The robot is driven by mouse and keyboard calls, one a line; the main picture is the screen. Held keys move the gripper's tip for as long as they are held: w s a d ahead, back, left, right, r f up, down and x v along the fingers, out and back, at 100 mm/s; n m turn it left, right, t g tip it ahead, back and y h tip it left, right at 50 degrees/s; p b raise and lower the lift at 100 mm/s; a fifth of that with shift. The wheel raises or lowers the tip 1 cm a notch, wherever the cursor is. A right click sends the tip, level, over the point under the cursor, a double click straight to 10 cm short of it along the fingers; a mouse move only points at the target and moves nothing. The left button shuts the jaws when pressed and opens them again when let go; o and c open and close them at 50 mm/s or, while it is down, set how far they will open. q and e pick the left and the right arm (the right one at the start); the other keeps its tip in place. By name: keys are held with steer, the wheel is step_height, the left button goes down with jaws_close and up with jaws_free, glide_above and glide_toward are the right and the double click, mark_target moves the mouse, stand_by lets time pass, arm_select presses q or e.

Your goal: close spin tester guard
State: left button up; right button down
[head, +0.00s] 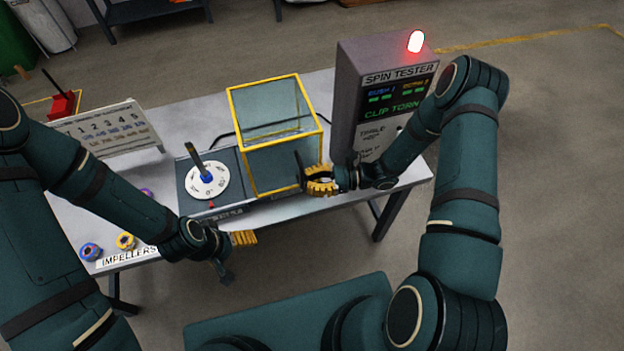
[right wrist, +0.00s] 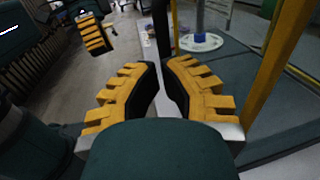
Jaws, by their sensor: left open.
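The guard is a clear box with a yellow frame (head: 276,138). It stands on the right part of the spin tester's dark base (head: 235,204). The white dial disc (head: 204,190) with its blue hub and dark upright lies uncovered left of it. My right gripper (head: 304,176) is at the guard's front right corner, its fingertips closed together on an upright black handle. In the right wrist view the handle (right wrist: 160,28) rises between the fingertips (right wrist: 161,68). My left gripper (head: 236,256) is open and empty in front of the table edge; it also shows in the right wrist view (right wrist: 96,36).
The grey spin tester cabinet (head: 366,85) stands right of the guard, with a lit red lamp (head: 416,41) and a "CLIP TORN" display. A numbered board (head: 110,130) stands at the left. Impellers (head: 91,251) lie at the front left. Table surface behind the base is clear.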

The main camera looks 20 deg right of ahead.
steer(key=a, duration=2.3)
steer(key=shift+s, duration=0.45)
steer(key=shift+a, duration=0.15)
steer(key=s+d+p, duration=0.1)
steer(key=s+d, duration=0.1)
steer(key=d, duration=1.2)
steer(key=shift+s, duration=0.1)
